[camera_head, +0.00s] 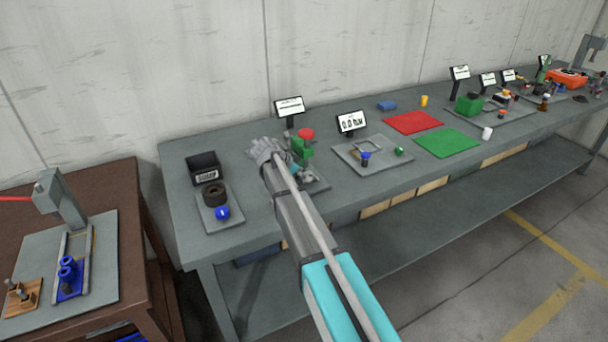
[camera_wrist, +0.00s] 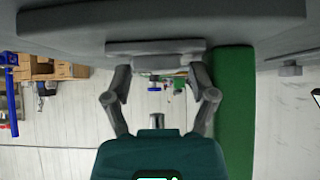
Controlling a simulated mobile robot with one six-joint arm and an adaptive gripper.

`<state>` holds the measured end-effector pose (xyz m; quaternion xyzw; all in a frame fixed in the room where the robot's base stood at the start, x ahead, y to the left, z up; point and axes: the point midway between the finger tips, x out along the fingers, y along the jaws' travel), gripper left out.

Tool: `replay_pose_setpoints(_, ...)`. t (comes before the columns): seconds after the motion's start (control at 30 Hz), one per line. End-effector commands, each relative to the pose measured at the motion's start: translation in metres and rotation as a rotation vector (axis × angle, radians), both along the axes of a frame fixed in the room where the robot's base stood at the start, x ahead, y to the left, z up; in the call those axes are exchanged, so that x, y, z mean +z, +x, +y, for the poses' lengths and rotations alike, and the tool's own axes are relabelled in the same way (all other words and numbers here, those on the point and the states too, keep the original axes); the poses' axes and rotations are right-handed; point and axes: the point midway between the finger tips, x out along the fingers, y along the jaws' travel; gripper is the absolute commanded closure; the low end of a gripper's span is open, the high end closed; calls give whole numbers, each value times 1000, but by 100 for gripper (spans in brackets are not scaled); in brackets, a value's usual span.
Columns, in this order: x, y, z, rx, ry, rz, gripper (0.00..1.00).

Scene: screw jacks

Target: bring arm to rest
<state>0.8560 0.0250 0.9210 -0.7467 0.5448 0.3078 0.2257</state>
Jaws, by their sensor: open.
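My gripper (camera_head: 267,150) is over the left part of the long grey bench in the head view, close to the left of a green fixture with a red top (camera_head: 304,140). I cannot tell whether they touch. In the wrist view my gripper (camera_wrist: 160,80) has its two fingers spread apart, with nothing visibly held between them. My arm reaches back from there toward the lower right of the head view.
A black bin (camera_head: 204,164) and a plate with a blue knob (camera_head: 222,212) are left of my gripper. A plate with small parts (camera_head: 372,168) and red (camera_head: 413,122) and green mats (camera_head: 447,143) lie right. A brown table (camera_head: 137,230) stands at left.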

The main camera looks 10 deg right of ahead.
Motion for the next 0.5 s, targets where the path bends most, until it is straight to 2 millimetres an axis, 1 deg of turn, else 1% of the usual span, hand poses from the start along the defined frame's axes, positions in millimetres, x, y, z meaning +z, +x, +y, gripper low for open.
replay_pose_setpoints(0.03,0,2,1,5,2,-3,9)
replay_pose_setpoints(0.33,0,1,2,6,4,-2,9)
replay_pose_setpoints(0.5,4,-2,14,25,18,-2,9)
